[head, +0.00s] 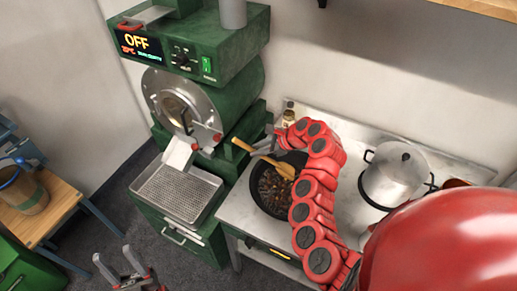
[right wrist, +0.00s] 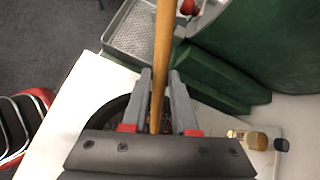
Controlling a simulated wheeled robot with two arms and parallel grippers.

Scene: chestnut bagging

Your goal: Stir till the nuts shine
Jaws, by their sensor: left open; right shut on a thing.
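A black pan (head: 257,204) holding dark brown nuts (head: 271,191) sits on the steel counter; its rim also shows in the right wrist view (right wrist: 103,118). My right gripper (head: 268,140) is above the pan's back edge, shut on the handle of a wooden spatula (head: 284,170). The spatula is tilted, its broad end down over the nuts and its handle up to the left. In the right wrist view the handle (right wrist: 163,55) runs between the fingers of my right gripper (right wrist: 160,100). My left gripper (head: 130,262) is open and empty at the bottom, away from the pan.
A green roaster (head: 225,90) reading OFF stands left of the counter, with a perforated tray (head: 178,195) in front. A lidded steel pot (head: 394,180) is right of the pan. A small bottle (head: 288,113) stands at the back.

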